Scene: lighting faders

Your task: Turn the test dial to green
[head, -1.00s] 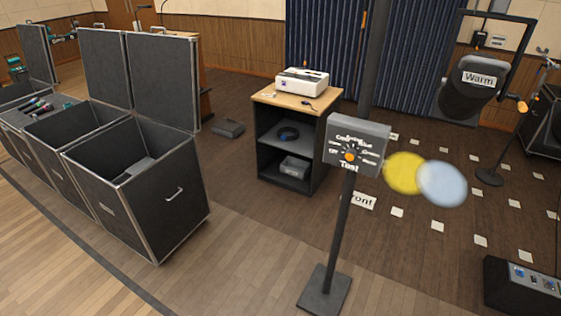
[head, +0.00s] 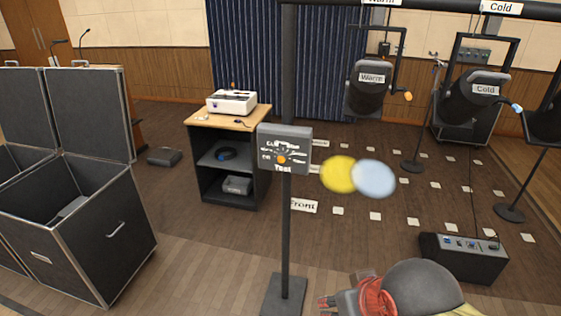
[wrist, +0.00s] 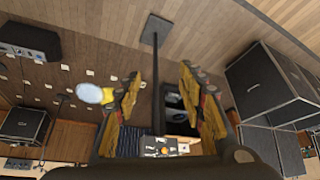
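The test dial is an orange knob (head: 282,160) on a grey box (head: 298,137) marked "Test", with small white labels around it. I cannot read which label the knob points to. My gripper (wrist: 160,82) is open and empty in the wrist view, fingers apart on both sides of the post. In the head view, part of my arm (head: 420,288) shows at the bottom right, away from the dial.
Yellow (head: 338,174) and pale blue (head: 374,178) discs float right of the box. A cart (head: 228,170) stands behind it, an open black case (head: 75,230) at left. Lamps (head: 368,90) hang at back right. A floor box (head: 463,258) sits at right.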

